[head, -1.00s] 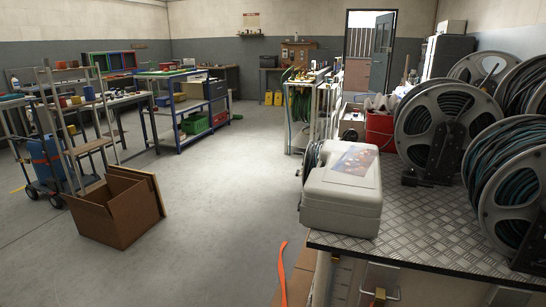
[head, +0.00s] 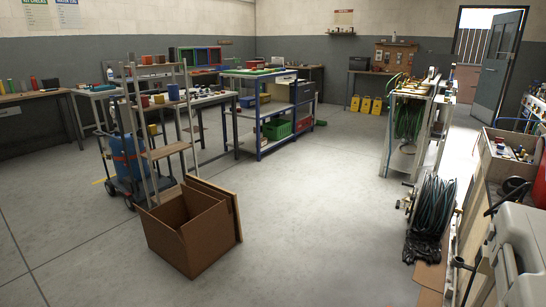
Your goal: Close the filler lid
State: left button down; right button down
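I cannot pick out a filler lid in the head view. A pale grey-white case-like body (head: 525,245) is cut off by the lower right edge, with dark handle-like parts at its left side. Whether a filler lid belongs to it cannot be told. Neither of my grippers shows in the head view.
A dark hose reel (head: 432,210) stands left of the pale body. A blue-framed shelf (head: 260,115) stands farther back. The middle floor is clear; a door stands open at back right.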

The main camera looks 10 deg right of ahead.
aim_at(510, 183)
jog(key=i+l+z, duration=0.1)
jog(key=i+z, duration=0.3)
jog(key=i+j+z, duration=0.1)
jog(key=i+z, duration=0.3)
jog(key=i, duration=0.2)
jog(key=i+j+z, duration=0.2)
jog(key=i+z, duration=0.25)
jog(key=i, duration=0.05)
